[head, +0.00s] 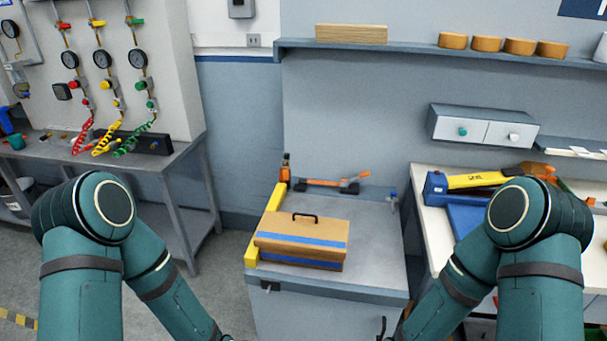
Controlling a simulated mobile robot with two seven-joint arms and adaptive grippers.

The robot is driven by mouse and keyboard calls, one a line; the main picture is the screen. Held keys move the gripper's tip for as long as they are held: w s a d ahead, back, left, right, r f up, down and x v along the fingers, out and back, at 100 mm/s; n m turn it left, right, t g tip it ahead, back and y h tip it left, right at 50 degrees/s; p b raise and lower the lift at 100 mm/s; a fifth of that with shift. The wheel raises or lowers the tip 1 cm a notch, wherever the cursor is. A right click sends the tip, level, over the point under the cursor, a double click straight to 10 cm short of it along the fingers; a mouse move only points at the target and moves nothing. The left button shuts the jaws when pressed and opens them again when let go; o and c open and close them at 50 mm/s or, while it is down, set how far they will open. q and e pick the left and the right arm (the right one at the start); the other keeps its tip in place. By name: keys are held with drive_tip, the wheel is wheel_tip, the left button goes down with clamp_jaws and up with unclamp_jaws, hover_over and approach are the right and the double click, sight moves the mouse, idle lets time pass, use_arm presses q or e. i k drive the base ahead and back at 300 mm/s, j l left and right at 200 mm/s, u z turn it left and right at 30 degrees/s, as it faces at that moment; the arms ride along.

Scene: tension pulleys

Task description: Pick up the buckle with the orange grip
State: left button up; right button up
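An orange bar with dark ends (333,182), which looks like the buckle with the orange grip, lies near the back of the grey cabinet top (365,240). It is small in the head view, so its details are unclear. My two teal arms come in from the lower left and lower right and slope down toward the cabinet's front. Both arms run out of the bottom of the picture, and neither gripper can be made out. Nothing of mine touches the orange bar.
A tan box with blue bands and a black handle (301,240) stands in front of the bar. A yellow strip (268,222) edges the cabinet's left side. A small orange-and-black item (285,168) stands behind. The right bench holds a blue case (436,188) and tools.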

sight(286, 169)
drive_tip(key=z, duration=1.5)
drive_tip(key=j+z, duration=0.15)
drive_tip(key=z, duration=0.2)
drive_tip(key=j+z, duration=0.1)
drive_tip(key=z, duration=0.25)
drive_tip(key=k+j+z, duration=0.1)
drive_tip(key=z, duration=0.25)
drive_tip(key=k+j, duration=0.2)
drive_tip(key=j, duration=0.25)
drive_tip(key=k+j, duration=0.2)
drive_tip(key=j, duration=0.25)
drive_tip(key=k+j, duration=0.2)
drive_tip(key=j, duration=0.25)
drive_tip(key=k+j, duration=0.2)
drive_tip(key=j, duration=0.2)
drive_tip(key=k+j, duration=0.2)
drive_tip(key=j, duration=0.25)
drive_tip(key=k+j, duration=0.2)
drive_tip(key=j, duration=0.25)
drive_tip(key=k+j, duration=0.2)
drive_tip(key=j, duration=0.25)
drive_tip(key=k+j, duration=0.2)
drive_tip(key=j, duration=0.25)
